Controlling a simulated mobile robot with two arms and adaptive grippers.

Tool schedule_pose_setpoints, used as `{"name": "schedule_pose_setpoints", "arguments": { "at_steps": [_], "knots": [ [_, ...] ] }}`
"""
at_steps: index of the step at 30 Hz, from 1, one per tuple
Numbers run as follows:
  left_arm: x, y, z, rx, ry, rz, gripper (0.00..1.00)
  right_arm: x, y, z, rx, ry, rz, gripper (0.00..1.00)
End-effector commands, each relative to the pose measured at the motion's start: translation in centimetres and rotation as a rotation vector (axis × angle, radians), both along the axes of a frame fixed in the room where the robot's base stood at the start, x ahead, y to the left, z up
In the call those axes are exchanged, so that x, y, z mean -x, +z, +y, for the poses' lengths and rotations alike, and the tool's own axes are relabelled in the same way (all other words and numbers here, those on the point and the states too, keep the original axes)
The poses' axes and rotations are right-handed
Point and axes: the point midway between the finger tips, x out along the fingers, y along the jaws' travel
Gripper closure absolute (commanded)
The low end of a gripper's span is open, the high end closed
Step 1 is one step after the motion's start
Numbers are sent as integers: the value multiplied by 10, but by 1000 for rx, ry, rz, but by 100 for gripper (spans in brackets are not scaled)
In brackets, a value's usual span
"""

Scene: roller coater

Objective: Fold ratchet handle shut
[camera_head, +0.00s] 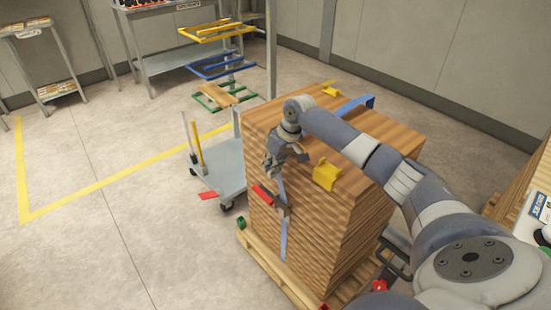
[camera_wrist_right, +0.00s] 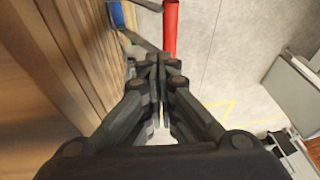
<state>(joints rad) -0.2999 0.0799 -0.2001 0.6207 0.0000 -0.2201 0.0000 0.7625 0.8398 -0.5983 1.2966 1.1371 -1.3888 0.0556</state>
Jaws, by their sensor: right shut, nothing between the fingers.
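The ratchet (camera_head: 282,207) sits on the blue strap (camera_head: 283,240) that runs down the near side of the wood stack (camera_head: 315,225). Its red handle (camera_head: 263,195) sticks out to the left of the ratchet body. My right gripper (camera_head: 271,172) is shut and empty, just above the red handle beside the stack's top edge. In the right wrist view the closed fingertips (camera_wrist_right: 158,68) are close to the end of the red handle (camera_wrist_right: 171,28); whether they touch is unclear. The strap (camera_wrist_right: 116,14) lies against the boards there. My left gripper is not in view.
Yellow corner protectors (camera_head: 326,174) sit on the stack's top edges. The stack stands on a wooden pallet (camera_head: 290,280). A grey cart (camera_head: 222,165) is behind to the left. The floor at left is clear.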

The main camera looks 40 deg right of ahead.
Motion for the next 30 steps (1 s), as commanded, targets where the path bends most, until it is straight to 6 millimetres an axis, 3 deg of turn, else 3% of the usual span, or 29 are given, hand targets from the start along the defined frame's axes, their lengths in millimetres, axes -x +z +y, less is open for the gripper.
{"name": "schedule_pose_setpoints", "arguments": {
  "at_steps": [6,12,30],
  "knots": [
    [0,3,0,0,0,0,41,-5,-38,12,-1,1,3,100],
    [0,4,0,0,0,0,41,-5,-54,20,1,1,1,100],
    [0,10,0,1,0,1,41,-4,-57,26,19,1,0,100]
  ]
}}
